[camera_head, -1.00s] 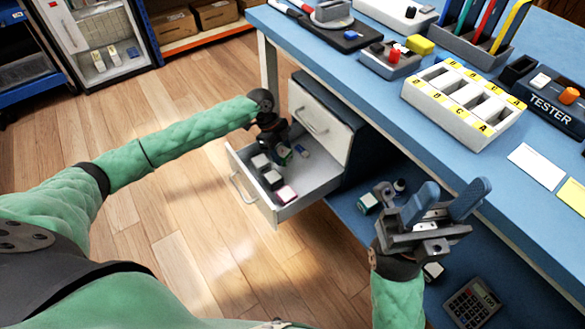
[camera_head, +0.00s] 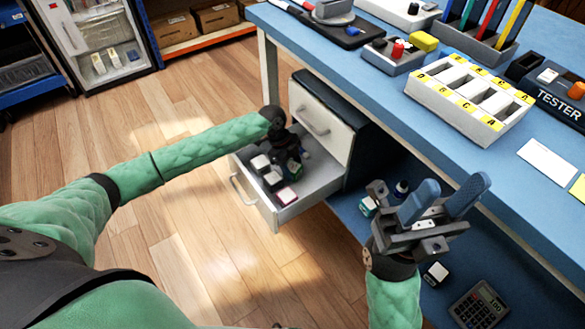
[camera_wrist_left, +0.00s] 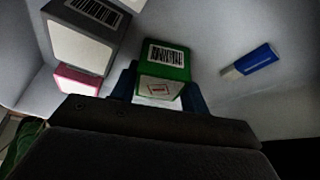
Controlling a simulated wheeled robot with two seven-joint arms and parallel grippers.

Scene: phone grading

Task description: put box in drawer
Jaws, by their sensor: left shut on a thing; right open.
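The open drawer (camera_head: 318,187) is pulled out of the cabinet below the workbench. My left gripper (camera_head: 293,168) reaches down inside it. In the left wrist view the left gripper (camera_wrist_left: 160,92) is shut on a green box (camera_wrist_left: 166,62) with a barcode label. The box is within the drawer; whether it touches the floor is unclear. In the head view the gripper mostly hides the box. Several other small boxes, including a grey one (camera_wrist_left: 88,38) and a pink one (camera_wrist_left: 78,80), lie beside it. My right gripper (camera_head: 440,205) is open and empty in front of the bench.
A blue USB-stick-like item (camera_wrist_left: 250,61) lies in the drawer. The closed upper drawer (camera_head: 320,120) is just above. A lower blue shelf holds a calculator (camera_head: 478,304) and a small box (camera_head: 436,272). The workbench carries a labelled sorting tray (camera_head: 450,112).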

